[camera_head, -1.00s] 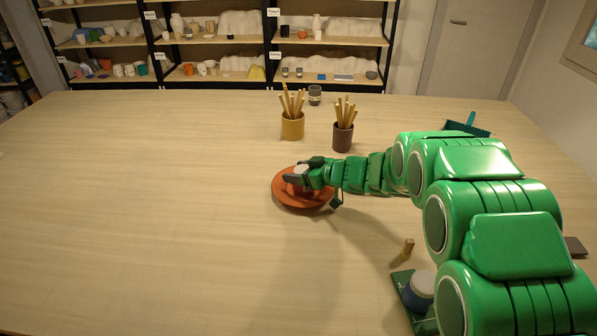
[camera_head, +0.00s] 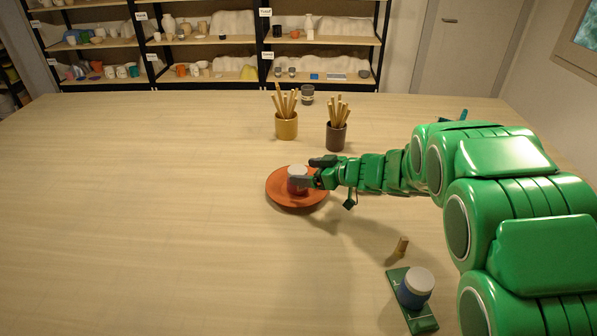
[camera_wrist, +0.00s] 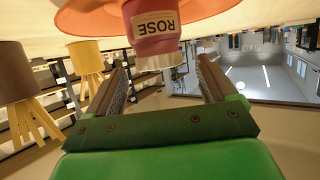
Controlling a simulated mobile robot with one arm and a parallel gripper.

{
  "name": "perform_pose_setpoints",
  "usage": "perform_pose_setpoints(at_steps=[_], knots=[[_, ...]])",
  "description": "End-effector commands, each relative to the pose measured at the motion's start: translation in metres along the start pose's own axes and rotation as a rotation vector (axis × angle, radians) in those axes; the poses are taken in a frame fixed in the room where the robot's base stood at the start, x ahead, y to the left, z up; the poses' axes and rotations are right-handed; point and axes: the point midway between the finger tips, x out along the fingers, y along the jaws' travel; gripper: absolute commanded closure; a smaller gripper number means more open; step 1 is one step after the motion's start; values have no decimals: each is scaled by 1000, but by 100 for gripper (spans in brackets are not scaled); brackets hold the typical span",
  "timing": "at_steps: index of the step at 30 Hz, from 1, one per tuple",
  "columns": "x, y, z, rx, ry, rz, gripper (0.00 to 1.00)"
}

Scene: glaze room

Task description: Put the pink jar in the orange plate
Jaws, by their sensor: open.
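The pink jar (camera_head: 298,186), reddish pink with a pale lid, stands upright in the orange plate (camera_head: 283,201) on the table. In the upside-down wrist view the jar (camera_wrist: 152,22) shows a label reading ROSE, and the plate's rim (camera_wrist: 90,18) shows beyond it. My gripper (camera_head: 313,172) is open just right of the jar, at about lid height. In the wrist view my gripper's fingers (camera_wrist: 160,62) are spread wide, with the lid's end near the gap between their tips. I see no finger closed on the jar.
A yellow pot (camera_head: 286,126) and a brown pot (camera_head: 336,137), both holding sticks, stand behind the plate. A grey jar (camera_head: 307,95) is farther back. The left table is clear.

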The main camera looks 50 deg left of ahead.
Motion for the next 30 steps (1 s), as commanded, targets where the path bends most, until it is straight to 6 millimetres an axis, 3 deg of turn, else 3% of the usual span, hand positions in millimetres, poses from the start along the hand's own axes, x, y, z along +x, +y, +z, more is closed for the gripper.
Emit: perform_pose_setpoints(at_steps=[6,12,26,29,30], knots=[[-32,1,2,2,-4,3,15],[-52,1,0,0,-1,1,15],[-59,0,1,0,-2,0,15],[-59,0,1,0,-2,0,0],[-59,0,1,0,-1,0,0]])
